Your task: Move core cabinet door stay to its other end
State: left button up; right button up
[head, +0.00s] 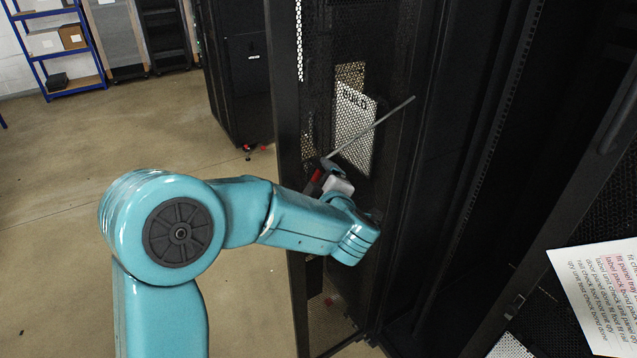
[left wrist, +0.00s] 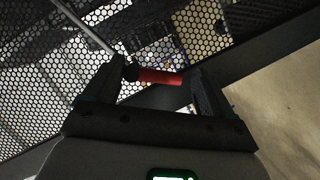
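The door stay (head: 372,127) is a thin grey rod slanting up to the right across the open mesh cabinet door (head: 285,120). Its upper end stands free in the head view. A red grip (head: 316,180) is at its lower end. In the left wrist view the rod (left wrist: 84,24) runs from the top left to a dark knob beside the red grip (left wrist: 160,77). My left gripper (left wrist: 158,85) is at this lower end, its fingers wide apart with the red grip between them. A small gap shows at the right finger; contact at the left finger is unclear. My right gripper is not in view.
The dark cabinet interior (head: 470,180) is right of the door. A white sign (head: 355,130) shows at the mesh. A printed sheet (head: 600,290) is at lower right. Another black cabinet (head: 238,70) and blue shelving (head: 60,45) stand behind. Floor at left is clear.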

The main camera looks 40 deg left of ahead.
pick_arm(q)
jog(key=shift+s+d+r, duration=0.1)
jog(key=shift+r, duration=0.05)
jog(key=b+v, duration=0.3)
jog(key=v, duration=1.3)
jog(key=shift+b, duration=0.35)
jog(key=shift+s, duration=0.1)
